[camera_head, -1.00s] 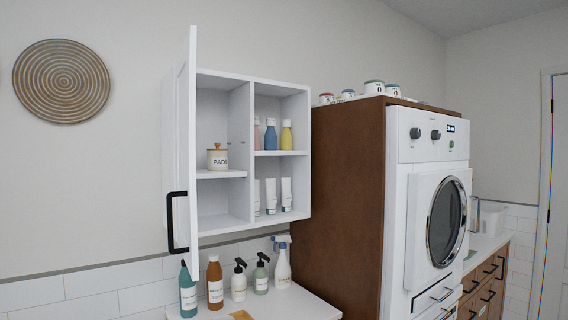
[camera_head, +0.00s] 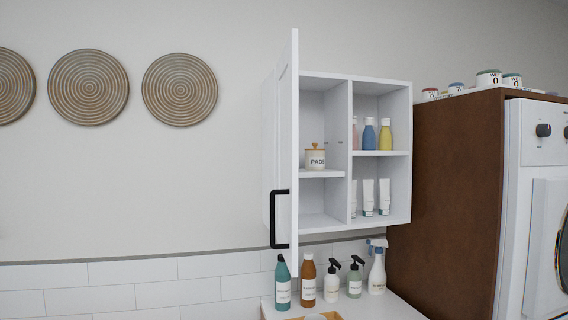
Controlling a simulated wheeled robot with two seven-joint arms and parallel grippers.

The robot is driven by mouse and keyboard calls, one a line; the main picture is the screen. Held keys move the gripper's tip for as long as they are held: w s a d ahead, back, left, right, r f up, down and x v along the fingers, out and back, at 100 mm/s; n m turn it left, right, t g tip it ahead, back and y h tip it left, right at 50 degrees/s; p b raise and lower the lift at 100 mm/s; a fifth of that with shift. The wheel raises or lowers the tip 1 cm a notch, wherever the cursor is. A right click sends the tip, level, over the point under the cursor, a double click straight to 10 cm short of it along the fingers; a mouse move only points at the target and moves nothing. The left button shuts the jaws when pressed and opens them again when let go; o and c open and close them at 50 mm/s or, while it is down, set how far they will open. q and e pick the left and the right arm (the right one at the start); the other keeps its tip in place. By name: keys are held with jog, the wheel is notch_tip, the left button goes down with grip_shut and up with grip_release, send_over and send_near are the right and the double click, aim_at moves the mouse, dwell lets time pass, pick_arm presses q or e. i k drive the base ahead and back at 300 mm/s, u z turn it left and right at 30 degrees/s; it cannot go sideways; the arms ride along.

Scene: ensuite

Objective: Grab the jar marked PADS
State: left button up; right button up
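The jar marked PADS (camera_head: 315,160) is a small white jar with a wooden knobbed lid. It stands upright on the middle shelf in the left compartment of the white wall cabinet (camera_head: 382,229). The open cabinet door (camera_head: 287,150), with a black handle (camera_head: 279,219), sticks out toward me just left of the jar and hides a little of that compartment's left side. Neither of my grippers is in view.
Bottles (camera_head: 370,134) and white tubes (camera_head: 367,197) fill the right compartment. Below, several dispensers (camera_head: 309,281) stand on a white counter (camera_head: 392,306). A tall brown cabinet (camera_head: 440,200) with a white appliance stands at right. The wall left of the door is clear except for round woven discs (camera_head: 88,87).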

aim_at(315, 159)
jog(key=z, duration=1.5)
jog(key=i, duration=1.8)
jog(key=u, duration=1.7)
